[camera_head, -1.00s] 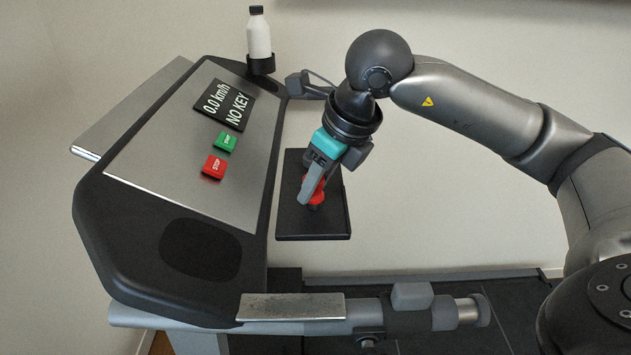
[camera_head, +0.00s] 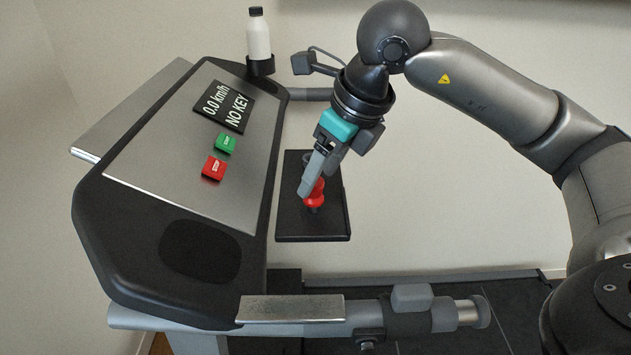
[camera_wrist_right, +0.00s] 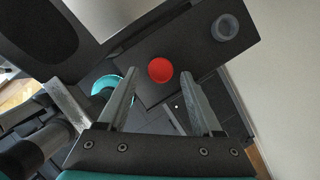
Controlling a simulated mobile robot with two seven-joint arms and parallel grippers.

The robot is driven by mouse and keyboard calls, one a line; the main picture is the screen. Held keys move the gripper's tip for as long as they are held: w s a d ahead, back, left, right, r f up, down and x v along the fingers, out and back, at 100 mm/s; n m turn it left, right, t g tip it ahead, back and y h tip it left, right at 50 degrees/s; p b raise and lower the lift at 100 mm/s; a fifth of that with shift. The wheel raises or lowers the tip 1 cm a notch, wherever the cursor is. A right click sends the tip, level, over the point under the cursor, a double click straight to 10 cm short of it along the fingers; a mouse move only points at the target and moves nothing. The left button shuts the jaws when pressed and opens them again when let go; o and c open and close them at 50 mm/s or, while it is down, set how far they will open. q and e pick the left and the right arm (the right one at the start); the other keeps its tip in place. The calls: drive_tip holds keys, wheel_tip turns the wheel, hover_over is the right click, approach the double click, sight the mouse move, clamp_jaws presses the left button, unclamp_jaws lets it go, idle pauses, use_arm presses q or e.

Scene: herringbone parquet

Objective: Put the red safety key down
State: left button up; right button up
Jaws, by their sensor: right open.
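The red safety key (camera_head: 314,194) stands upright on the small black tray (camera_head: 324,229) beside the treadmill console. Its round red top (camera_wrist_right: 160,70) shows in the right wrist view, between and just beyond the fingertips, with a gap on each side. My right gripper (camera_head: 307,186) is open and empty above the key, pointing down at a tilt; in the head view its finger hides part of the key. The console (camera_head: 190,180) display reads "0.0 km/h NO KEY". My left gripper is not in view.
A grey ring-shaped holder (camera_wrist_right: 225,27) sits on the same tray, away from the key. A white bottle (camera_head: 258,40) stands in a cup holder behind the console. The treadmill handrail (camera_head: 290,309) runs across the front. The wall side above the tray is free.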

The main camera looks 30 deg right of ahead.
drive_tip(key=v, duration=0.9)
drive_tip(key=shift+p, duration=0.3)
